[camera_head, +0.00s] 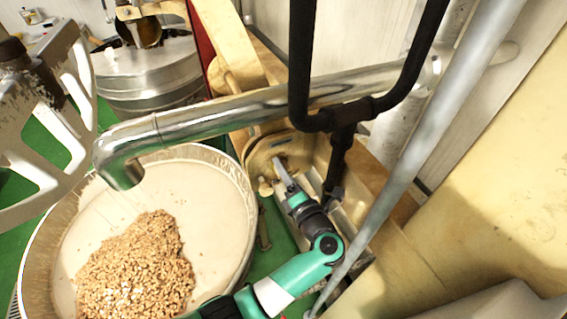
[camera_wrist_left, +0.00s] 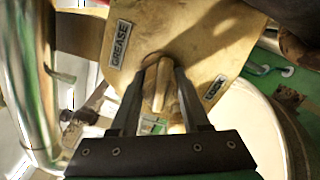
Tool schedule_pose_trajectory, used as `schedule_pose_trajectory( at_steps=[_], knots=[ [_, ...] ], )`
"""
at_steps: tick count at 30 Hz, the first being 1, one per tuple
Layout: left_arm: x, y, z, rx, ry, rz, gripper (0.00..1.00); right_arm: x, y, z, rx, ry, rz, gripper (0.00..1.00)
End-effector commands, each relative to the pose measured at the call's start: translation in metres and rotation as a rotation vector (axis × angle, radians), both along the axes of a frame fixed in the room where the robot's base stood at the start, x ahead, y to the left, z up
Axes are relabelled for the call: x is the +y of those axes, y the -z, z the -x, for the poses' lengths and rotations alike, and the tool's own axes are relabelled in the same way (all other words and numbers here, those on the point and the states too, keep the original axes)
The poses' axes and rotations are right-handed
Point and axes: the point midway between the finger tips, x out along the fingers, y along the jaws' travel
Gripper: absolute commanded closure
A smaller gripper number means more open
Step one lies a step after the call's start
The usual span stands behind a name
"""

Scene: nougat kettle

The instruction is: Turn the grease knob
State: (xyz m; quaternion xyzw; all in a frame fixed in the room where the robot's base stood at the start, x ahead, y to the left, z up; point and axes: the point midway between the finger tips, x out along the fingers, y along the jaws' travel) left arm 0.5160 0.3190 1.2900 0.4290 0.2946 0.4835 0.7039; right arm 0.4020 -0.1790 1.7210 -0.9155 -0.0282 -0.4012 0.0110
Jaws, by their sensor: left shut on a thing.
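The grease knob (camera_wrist_left: 158,92) is a small tan knob on a rounded tan panel (camera_wrist_left: 205,38). A label reading GREASE (camera_wrist_left: 119,45) sits to the left of it in the left wrist view. My left gripper (camera_wrist_left: 157,88) has its two dark fingers on either side of the knob, shut on it. In the head view, my left gripper (camera_head: 281,168) reaches up to the round tan panel (camera_head: 262,150) beside the kettle. The fingers hide part of the knob there. My right gripper does not show in either view.
A large round kettle (camera_head: 243,205) holding a pile of nuts (camera_head: 140,265) stands at the left. A shiny pipe (camera_head: 225,112) crosses above it. A black bent bar (camera_head: 300,70) and a grey pole (camera_head: 425,140) stand close to my left arm. A lidded metal pot (camera_head: 150,70) is at the back.

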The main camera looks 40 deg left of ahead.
Motion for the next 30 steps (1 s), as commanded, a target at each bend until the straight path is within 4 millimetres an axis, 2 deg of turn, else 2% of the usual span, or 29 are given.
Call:
schedule_pose_trajectory(
  at_steps=[1,9,30],
  knots=[
    [0.000,-0.005,0.000,0.042,0.000,-0.017,1.00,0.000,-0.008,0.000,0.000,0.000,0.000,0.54],
    [0.000,-0.004,0.000,0.282,0.001,-0.109,1.00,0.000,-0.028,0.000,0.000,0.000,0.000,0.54],
    [0.000,-0.003,0.000,0.901,0.000,-0.346,1.00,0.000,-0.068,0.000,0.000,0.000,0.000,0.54]
  ],
)
